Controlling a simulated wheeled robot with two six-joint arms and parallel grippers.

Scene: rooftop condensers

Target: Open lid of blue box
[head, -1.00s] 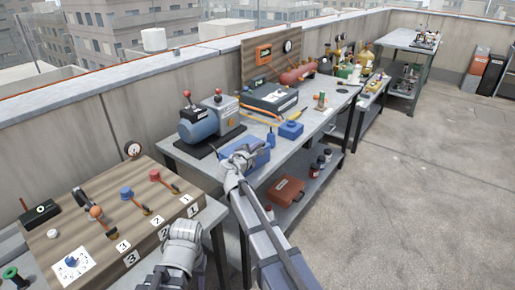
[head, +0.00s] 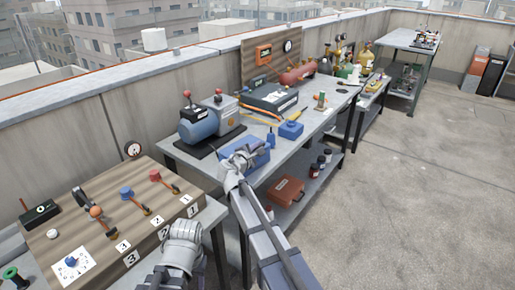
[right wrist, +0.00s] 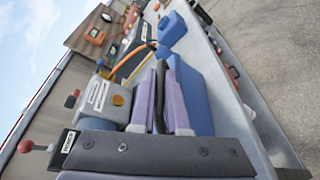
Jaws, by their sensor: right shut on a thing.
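The blue box (head: 259,155) sits near the front edge of the middle workbench, partly hidden behind my right gripper. Its lid looks closed. It also shows in the right wrist view (right wrist: 195,97), just right of the fingers.
A blue motor and grey pump unit (head: 208,121) stands left of the box. A red case (head: 286,190) lies on the lower shelf. The concrete floor at right is clear.

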